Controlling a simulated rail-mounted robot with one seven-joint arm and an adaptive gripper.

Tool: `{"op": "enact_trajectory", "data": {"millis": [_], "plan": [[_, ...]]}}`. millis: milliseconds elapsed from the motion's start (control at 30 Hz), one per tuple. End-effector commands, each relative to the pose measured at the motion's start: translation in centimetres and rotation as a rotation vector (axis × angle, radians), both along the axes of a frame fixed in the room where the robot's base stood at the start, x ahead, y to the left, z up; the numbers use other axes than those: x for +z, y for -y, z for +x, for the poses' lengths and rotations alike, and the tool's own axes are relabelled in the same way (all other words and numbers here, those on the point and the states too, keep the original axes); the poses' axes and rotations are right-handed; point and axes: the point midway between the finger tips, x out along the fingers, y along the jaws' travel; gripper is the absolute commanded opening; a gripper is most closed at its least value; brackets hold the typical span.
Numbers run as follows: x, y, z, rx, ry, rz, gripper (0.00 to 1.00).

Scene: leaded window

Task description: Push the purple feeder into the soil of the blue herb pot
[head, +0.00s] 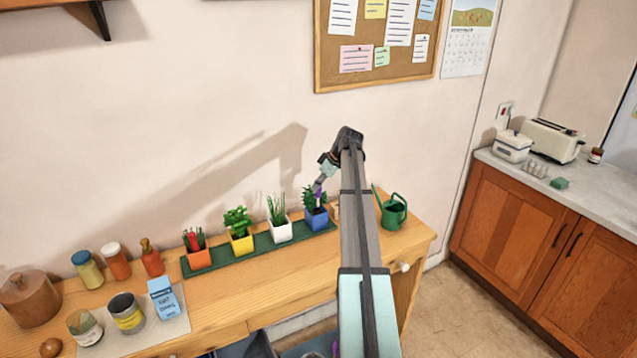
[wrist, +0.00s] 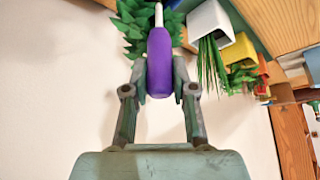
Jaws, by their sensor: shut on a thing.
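The blue herb pot (head: 317,219) stands at the right end of a row of pots, holding a leafy green plant (head: 309,198). My gripper (head: 322,182) is above this pot, shut on the purple feeder (head: 318,190). In the wrist view, the feeder (wrist: 160,65) is a purple bulb between my two fingers (wrist: 161,85). Its pale spike (wrist: 159,15) points away from my gripper, beside the plant's leaves (wrist: 133,28). The spike's tip is out of view, so I cannot tell whether it touches the soil. The soil is hidden.
White (head: 280,231), yellow (head: 241,241) and orange (head: 198,256) pots share the green tray (head: 262,244) to the left. A green watering can (head: 394,212) stands to the right of the blue pot. Jars and a blue carton (head: 162,298) occupy the table's left.

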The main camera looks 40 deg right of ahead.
Motion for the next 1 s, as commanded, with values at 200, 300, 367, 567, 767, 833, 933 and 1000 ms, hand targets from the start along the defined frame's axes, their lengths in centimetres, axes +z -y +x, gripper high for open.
{"op": "enact_trajectory", "data": {"millis": [200,300,367,567,767,833,933,1000], "plan": [[-2.2,0.0,0.0,0.0,0.0,0.0,0.03],[-2.8,0.0,0.0,0.0,0.0,-0.001,0.03],[-3.0,0.0,0.0,0.0,0.0,-0.001,0.03],[-3.3,0.0,0.0,0.0,0.001,0.0,0.03],[-3.3,0.0,0.0,0.0,0.0,-0.001,0.03],[-3.3,0.0,0.0,0.0,0.0,-0.001,0.03],[-3.3,0.0,0.0,0.0,0.0,-0.001,0.03],[-3.3,0.0,0.0,0.0,0.0,-0.001,0.03]]}}
